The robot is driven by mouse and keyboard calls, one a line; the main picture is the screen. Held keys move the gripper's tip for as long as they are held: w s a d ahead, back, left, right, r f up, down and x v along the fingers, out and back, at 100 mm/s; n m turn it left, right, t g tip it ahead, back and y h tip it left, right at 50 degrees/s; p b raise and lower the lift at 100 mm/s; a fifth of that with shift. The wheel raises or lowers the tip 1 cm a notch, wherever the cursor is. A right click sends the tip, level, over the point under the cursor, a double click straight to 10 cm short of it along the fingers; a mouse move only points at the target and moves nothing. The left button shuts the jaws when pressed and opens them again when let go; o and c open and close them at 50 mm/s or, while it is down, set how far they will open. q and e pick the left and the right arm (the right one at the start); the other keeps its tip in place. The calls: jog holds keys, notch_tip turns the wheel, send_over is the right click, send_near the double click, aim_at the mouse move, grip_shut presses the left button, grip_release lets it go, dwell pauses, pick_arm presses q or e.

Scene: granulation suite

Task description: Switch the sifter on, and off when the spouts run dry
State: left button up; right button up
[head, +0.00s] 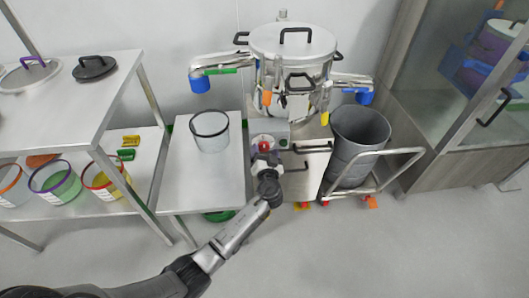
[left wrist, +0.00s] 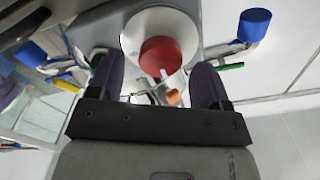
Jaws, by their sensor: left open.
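The sifter (head: 291,45) is a steel drum with a lid and black handles. Its left spout has a blue end (head: 200,85) over a clear container (head: 210,139); its right spout has a blue end (head: 364,97) over a grey bin (head: 358,135). No falling material can be made out. A red knob (head: 264,146) is on the grey control box (head: 283,129) at the sifter's base. My left gripper (head: 267,158) is open right at the knob. In the left wrist view, the red knob (left wrist: 161,58) on its pale disc lies between the spread fingers; contact is unclear.
The clear container stands on a small steel table (head: 195,180). The grey bin stands on a wheeled cart (head: 405,156). A steel shelf (head: 50,105) at left holds lids and several tubs. A glass-doored cabinet (head: 450,150) stands at right. The front floor is clear.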

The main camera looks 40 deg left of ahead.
pick_arm(q)
jog(key=shift+w+a, duration=0.4)
jog(key=shift+a, duration=0.05)
jog(key=shift+c, duration=0.7)
jog(key=c, duration=0.8)
